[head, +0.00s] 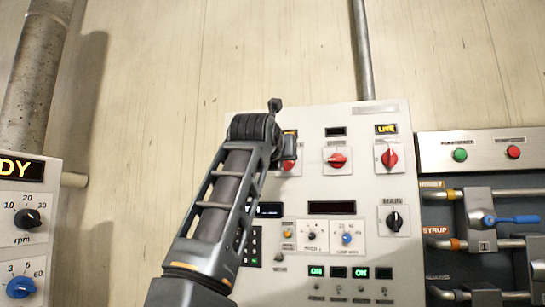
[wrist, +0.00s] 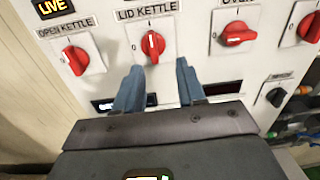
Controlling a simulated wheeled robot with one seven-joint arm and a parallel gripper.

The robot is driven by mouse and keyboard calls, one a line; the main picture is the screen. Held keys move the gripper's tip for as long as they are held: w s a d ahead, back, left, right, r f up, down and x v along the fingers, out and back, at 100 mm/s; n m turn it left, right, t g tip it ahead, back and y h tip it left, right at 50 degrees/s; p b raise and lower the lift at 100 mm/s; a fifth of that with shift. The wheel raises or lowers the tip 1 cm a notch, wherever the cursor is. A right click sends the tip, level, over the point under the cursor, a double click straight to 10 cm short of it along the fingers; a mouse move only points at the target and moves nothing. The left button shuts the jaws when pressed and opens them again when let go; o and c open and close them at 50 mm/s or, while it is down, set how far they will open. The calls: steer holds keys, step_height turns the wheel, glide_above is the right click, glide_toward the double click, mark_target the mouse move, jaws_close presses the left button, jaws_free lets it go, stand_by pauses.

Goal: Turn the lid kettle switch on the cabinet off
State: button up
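The lid kettle switch (wrist: 152,43) is a red rotary knob on a white plate under the label "LID KETTLE" in the wrist view. Its white mark stands about upright. In the head view the knob (head: 290,165) is partly hidden behind my arm; a sliver of yellow shows in the display above it. The cabinet (head: 315,190) is a pale panel. My gripper (wrist: 158,67) is open and empty, its two blue fingers apart just below the knob in the picture. The gap to the knob is hard to judge. The fingers are hidden in the head view.
The open kettle switch (wrist: 75,60), with "LIVE" lit above, is left of the lid kettle switch. Another red switch (wrist: 237,33) is to its right, pointing sideways. A black knob (head: 394,219) sits lower right. A pipe panel (head: 475,150) adjoins the cabinet.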

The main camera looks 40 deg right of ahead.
steer(key=w+r+p+x, duration=0.1)
steer(key=p+x, duration=0.1)
steer(key=x, duration=0.5)
steer(key=shift+a+y, duration=0.2)
steer(key=shift+y, duration=0.1)
jaws_close()
stand_by(0.4)
